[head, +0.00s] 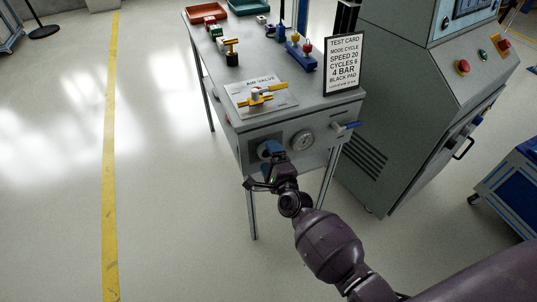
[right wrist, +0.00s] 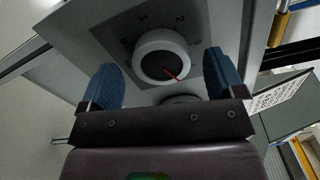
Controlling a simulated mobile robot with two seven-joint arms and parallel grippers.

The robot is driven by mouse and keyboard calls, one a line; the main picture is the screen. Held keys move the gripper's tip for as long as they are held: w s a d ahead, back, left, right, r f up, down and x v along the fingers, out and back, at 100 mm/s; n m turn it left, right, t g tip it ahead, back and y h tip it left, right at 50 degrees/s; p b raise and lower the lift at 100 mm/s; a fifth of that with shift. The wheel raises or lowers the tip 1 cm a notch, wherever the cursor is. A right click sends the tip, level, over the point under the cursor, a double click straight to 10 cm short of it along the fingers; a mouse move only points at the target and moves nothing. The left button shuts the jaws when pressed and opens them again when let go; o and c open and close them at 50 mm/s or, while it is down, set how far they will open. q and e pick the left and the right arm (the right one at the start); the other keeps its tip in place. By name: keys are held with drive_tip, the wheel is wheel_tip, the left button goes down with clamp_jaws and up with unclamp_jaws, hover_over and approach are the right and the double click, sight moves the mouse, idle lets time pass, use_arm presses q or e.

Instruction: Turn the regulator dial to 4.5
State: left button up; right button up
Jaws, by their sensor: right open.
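The regulator dial (right wrist: 161,57) is a round knob with a white rim, a dark face and a red pointer. In the right wrist view the pointer slants toward the lower right. My right gripper (right wrist: 163,76) is open, with its blue fingers to the left and right of the dial; a gap shows on both sides. In the head view my right gripper (head: 269,153) is at the bench's front panel and largely covers the dial. My left gripper is not in view.
The bench top (head: 215,73) holds a yellow air valve (head: 260,96), a test card (head: 343,63) and trays.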

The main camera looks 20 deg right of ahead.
drive_tip(key=s+p, duration=0.1)
drive_tip(key=s, duration=0.8)
drive_tip(key=shift+s+d, duration=0.15)
drive_tip(key=shift+s, duration=0.05)
